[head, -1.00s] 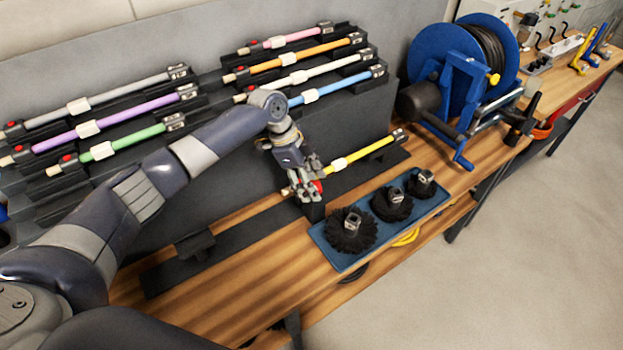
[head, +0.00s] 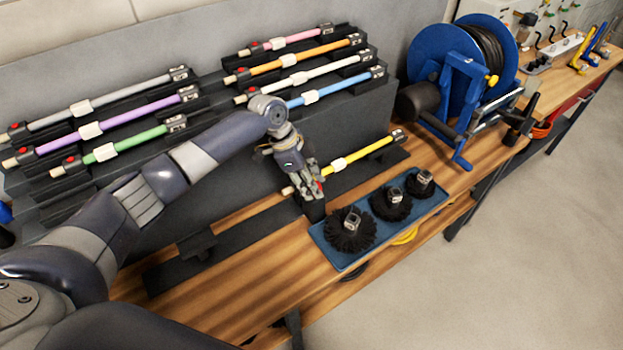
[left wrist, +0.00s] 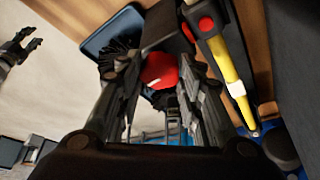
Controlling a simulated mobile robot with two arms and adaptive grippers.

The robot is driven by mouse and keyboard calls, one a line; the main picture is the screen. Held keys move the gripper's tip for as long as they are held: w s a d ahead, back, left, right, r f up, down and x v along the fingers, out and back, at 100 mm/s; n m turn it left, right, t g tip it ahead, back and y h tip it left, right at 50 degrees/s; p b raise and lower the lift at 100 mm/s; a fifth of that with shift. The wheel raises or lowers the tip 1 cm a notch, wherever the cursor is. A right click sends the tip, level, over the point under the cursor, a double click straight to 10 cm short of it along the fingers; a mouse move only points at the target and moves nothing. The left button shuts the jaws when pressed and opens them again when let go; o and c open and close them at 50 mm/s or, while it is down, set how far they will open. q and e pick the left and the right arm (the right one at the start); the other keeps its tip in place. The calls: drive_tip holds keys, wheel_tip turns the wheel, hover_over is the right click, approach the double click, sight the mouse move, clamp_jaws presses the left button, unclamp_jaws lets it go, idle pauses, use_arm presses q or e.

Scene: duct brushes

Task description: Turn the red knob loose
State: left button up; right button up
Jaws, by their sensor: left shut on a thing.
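The red knob (left wrist: 160,70) sits between the fingers of my left gripper (left wrist: 158,85) in the left wrist view, and the fingers are shut on it. In the head view my left gripper (head: 312,190) points down at the near end of the yellow rod (head: 360,155), over a black holder (head: 314,210). Only a speck of red shows between the fingers there. The yellow rod also shows in the left wrist view (left wrist: 225,62), with a red button by its end. My right gripper (left wrist: 20,46) shows small at the left edge of the left wrist view, fingers apart and empty.
A blue tray (head: 331,258) with three black round brushes lies just right of the gripper. Several coloured rods lie on the dark stepped rack (head: 350,112) behind. A blue hose reel (head: 440,55) stands to the right. Bare wood shows along the front edge.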

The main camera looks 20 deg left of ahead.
use_arm(q)
drive_tip(key=n+p, duration=0.2)
drive_tip(key=n+t+p, duration=0.1)
drive_tip(key=n+p, duration=0.1)
drive_tip(key=n+t+p, duration=0.1)
drive_tip(key=n+p, duration=0.1)
drive_tip(key=p, duration=0.1)
drive_tip(key=shift+s+d+r+y, duration=0.2)
drive_tip(key=shift+r+y, duration=0.1)
drive_tip(key=shift+y, duration=0.1)
drive_tip(key=shift+f+n+t+y+p, duration=0.1)
drive_tip(key=shift+n+t+y+p, duration=0.2)
drive_tip(key=shift+n+p, duration=0.55)
drive_tip(key=shift+f+n+y, duration=0.1)
drive_tip(key=shift+n+y, duration=0.2)
drive_tip(key=shift+n, duration=0.75)
drive_tip(key=n+y, duration=0.1)
drive_tip(key=n, duration=0.1)
drive_tip(key=shift+d+n+t, duration=0.15)
drive_tip(key=shift+n+t, duration=0.15)
drive_tip(key=shift+t, duration=0.1)
drive_tip(key=n+y, duration=0.1)
drive_tip(key=n, duration=0.2)
drive_tip(key=shift+n+y, duration=0.3)
drive_tip(key=shift+n, duration=0.3)
